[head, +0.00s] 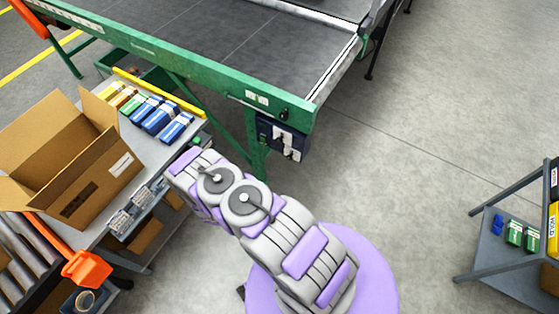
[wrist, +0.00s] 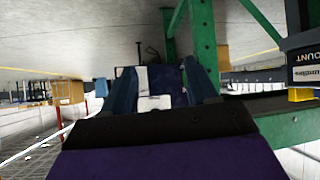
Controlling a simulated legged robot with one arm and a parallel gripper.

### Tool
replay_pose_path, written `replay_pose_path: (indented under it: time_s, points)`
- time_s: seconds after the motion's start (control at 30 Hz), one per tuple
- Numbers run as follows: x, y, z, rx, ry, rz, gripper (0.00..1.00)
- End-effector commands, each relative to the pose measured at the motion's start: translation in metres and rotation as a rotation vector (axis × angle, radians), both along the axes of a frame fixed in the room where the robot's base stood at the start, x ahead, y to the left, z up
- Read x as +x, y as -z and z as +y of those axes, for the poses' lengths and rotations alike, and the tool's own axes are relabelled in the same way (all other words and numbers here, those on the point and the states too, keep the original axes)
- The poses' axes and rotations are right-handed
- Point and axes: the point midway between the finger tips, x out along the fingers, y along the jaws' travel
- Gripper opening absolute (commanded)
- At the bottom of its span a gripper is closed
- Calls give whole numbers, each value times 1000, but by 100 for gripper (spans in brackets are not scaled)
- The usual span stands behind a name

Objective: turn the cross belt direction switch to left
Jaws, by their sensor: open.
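A dark blue control box (head: 268,130) with white label plates (head: 290,140) hangs under the corner of the green cross belt frame (head: 230,82). I cannot make out the direction switch or which way it points. In the wrist view my gripper (wrist: 158,66) is open, with one dark finger on each side. Between the fingers, a dark blue box with a white plate (wrist: 154,103) shows ahead. No contact with it can be made out. In the head view my arm reaches up and left, and its fingers cannot be made out.
A worktable at left holds an open cardboard box (head: 75,155) and several coloured packs (head: 160,115). A green frame leg (wrist: 203,35) stands close to the fingers in the wrist view. Grey floor (head: 410,150) is open at right, before a shelf rack (head: 500,255).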

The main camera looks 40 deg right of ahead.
Motion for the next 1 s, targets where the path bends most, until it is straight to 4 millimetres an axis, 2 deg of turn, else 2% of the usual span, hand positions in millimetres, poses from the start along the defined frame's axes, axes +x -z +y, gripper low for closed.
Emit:
replay_pose_path:
  time_s: [0.03, 0.1, 0.2, 0.3, 0.47, 0.57, 1.0]
  points:
    - [-11, -18, -22, -54, 64, -48, 58]
    - [-21, -39, -44, -120, 129, -108, 58]
    - [-32, -58, -62, -179, 181, -157, 58]
    - [-36, -64, -69, -202, 201, -175, 58]
    - [-31, -59, -77, -207, 204, -176, 58]
    - [-26, -53, -89, -207, 205, -177, 58]
    - [2, -23, -158, -205, 204, -178, 58]
